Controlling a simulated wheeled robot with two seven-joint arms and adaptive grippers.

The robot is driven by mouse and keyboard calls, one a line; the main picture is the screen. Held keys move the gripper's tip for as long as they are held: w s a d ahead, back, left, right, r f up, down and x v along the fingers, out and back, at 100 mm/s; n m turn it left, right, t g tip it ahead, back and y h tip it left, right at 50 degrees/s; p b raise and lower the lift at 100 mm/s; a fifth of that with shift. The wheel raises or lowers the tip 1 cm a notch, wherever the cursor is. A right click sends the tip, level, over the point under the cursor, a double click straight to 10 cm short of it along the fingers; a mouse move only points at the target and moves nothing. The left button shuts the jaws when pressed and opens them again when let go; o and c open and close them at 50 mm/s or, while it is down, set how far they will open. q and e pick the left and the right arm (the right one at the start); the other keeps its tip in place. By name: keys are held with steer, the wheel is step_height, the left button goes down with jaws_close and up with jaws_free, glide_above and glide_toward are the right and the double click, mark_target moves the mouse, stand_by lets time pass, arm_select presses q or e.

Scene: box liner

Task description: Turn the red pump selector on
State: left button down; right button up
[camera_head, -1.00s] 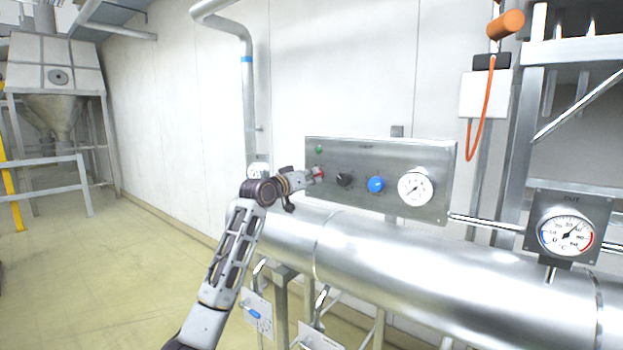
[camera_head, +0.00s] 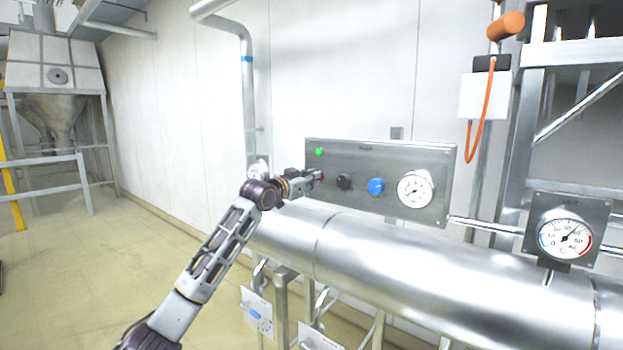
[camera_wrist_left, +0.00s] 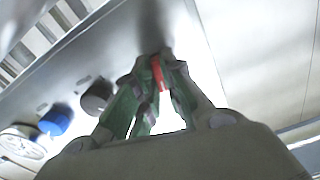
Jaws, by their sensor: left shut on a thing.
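The red selector (camera_wrist_left: 157,74) sits between the fingertips of my left gripper (camera_wrist_left: 156,82) in the left wrist view. Only a narrow red strip of it shows there. In the head view my left gripper (camera_head: 314,177) is at the left end of the steel panel (camera_head: 400,158) and mostly covers the selector. The gripper is shut on it. A green lamp (camera_head: 319,152) just above glows bright. My right gripper is in neither view.
A black selector (camera_head: 344,182), a blue selector (camera_head: 376,186) and a white gauge (camera_head: 415,189) are in a row right of my gripper. A large steel pipe (camera_head: 400,260) runs below the panel. A second gauge (camera_head: 566,238) stands at the right.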

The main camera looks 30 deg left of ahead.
arm_select(q)
steer(key=shift+m+p, duration=0.35)
steer(key=shift+m, duration=0.75)
steer(key=c, duration=1.5)
jaws_free()
steer(key=shift+s, duration=0.1)
steer(key=shift+s, duration=0.1)
